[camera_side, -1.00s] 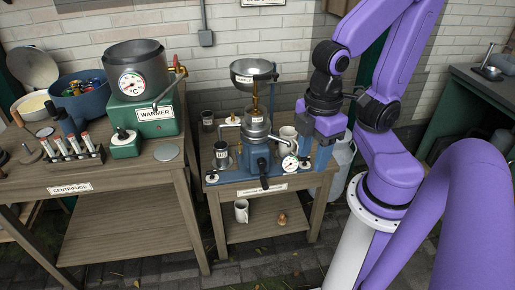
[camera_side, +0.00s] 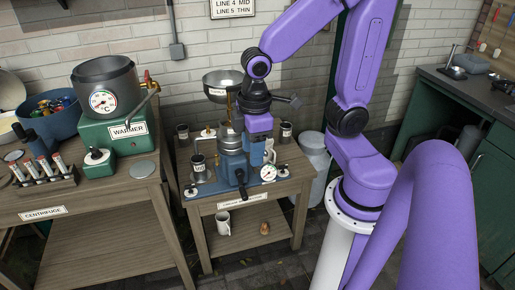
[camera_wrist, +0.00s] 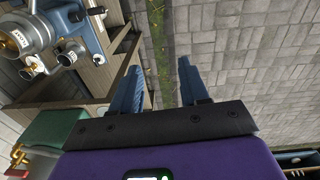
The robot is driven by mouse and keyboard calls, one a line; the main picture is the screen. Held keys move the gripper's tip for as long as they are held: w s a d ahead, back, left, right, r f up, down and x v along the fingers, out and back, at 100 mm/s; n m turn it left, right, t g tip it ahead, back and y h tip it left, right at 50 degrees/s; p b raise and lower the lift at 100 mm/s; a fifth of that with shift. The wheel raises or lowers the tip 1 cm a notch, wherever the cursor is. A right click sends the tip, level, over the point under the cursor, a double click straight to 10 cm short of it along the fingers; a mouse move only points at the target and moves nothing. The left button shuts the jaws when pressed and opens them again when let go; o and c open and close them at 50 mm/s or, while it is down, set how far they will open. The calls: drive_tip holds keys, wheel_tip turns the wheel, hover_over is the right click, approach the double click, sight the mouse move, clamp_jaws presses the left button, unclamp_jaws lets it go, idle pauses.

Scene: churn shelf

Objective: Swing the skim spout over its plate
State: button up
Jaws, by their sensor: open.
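The metal separator (camera_side: 231,143) stands on a blue base on the small wooden table, with a steel bowl (camera_side: 222,82) above it. A spout (camera_side: 204,136) sticks out to its left, above a metal cup (camera_side: 198,166). Anything on its right side is partly hidden behind my gripper (camera_side: 262,158), which hangs just right of the separator body. I cannot tell which spout is the skim one, and no plate is clearly readable. In the wrist view my gripper (camera_wrist: 158,84) is open and empty, over paving. Part of the separator (camera_wrist: 28,32) shows at the upper left there.
A green warmer (camera_side: 114,137) with a grey pot stands on the left bench. A milk can (camera_side: 314,158) stands right of the small table. A white mug (camera_side: 223,223) is on the lower shelf.

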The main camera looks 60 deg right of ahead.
sight(241, 146)
drive_tip(key=w+d+f+m, duration=0.4)
drive_tip(key=w+d+m, duration=0.1)
drive_tip(key=w+d, duration=0.7)
drive_tip(key=w+d+f+m+h, duration=0.1)
drive_tip(key=d+f+m, duration=0.1)
drive_tip(key=d, duration=0.6)
drive_tip(key=w+d+f+m, duration=0.1)
drive_tip(key=d+f+m, duration=0.15)
drive_tip(key=d, duration=0.65)
drive_tip(key=shift+n, duration=0.45)
drive_tip(key=f, duration=0.5)
drive_tip(key=d+f, duration=0.1)
drive_tip(key=f, duration=0.5)
drive_tip(key=d+f, duration=0.1)
drive_tip(key=f, duration=0.5)
drive_tip(key=shift+f, duration=0.15)
drive_tip(key=shift+a, duration=0.1)
clamp_jaws()
